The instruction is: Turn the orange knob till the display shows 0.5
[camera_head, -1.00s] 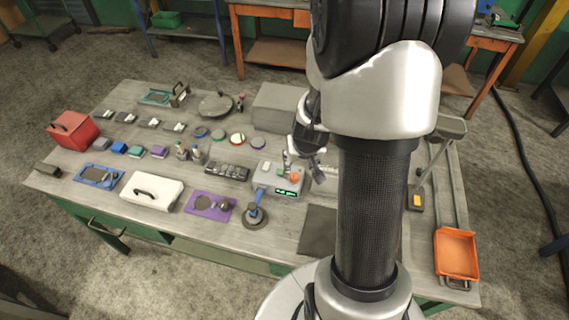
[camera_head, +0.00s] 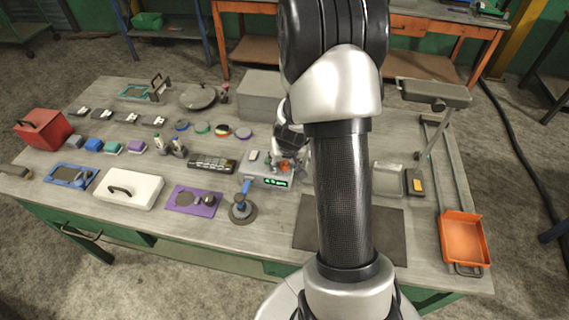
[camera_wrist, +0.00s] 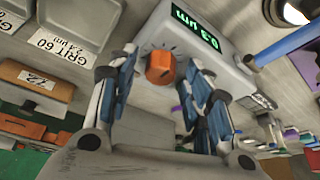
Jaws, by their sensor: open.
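The orange knob (camera_wrist: 160,68) sits on the face of a grey box (camera_wrist: 233,55) in the wrist view; it also shows in the head view (camera_head: 286,165), partly covered by my gripper. The box's green-lit display (camera_wrist: 195,30) is upside down in the wrist view and appears to read 0.3 µm. In the head view the display (camera_head: 275,182) is small and hard to read. My gripper (camera_wrist: 160,74) is open, with one blue-padded finger on each side of the knob. I cannot tell whether either finger touches it.
A blue-handled stand (camera_head: 243,205) is at the box's front left, and a black key strip (camera_head: 211,163) lies left of it. A dark mat (camera_head: 385,225) and an orange tray (camera_head: 465,240) are to the right. A large grey block (camera_head: 262,95) stands behind.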

